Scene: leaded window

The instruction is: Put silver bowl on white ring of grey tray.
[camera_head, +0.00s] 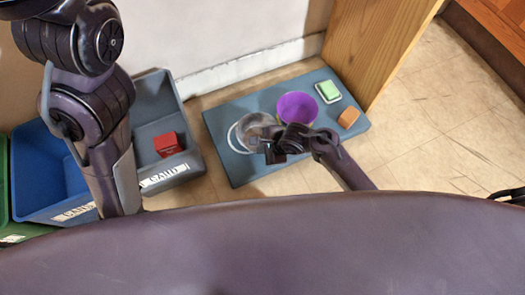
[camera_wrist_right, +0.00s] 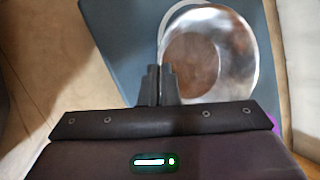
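The silver bowl (camera_head: 258,126) is shiny and is over the left part of the grey tray (camera_head: 240,176). The white ring (camera_head: 233,139) shows as an arc along the bowl's left side; the bowl covers much of it and sits off to its right. In the right wrist view the bowl (camera_wrist_right: 212,55) is at upper right, with the ring (camera_wrist_right: 172,16) at its upper left edge. My right gripper (camera_wrist_right: 160,84) is closed at the bowl's rim, one finger on each side. Whether the bowl touches the tray is unclear. My left gripper is out of sight.
A purple bowl (camera_head: 297,108), a green block on a small white dish (camera_head: 328,91) and an orange-brown block (camera_head: 348,117) are on the tray. A grey bin (camera_head: 152,108) holding a red box (camera_head: 168,144) and a blue bin (camera_head: 45,170) stand left. A wooden panel (camera_head: 375,40) rises behind.

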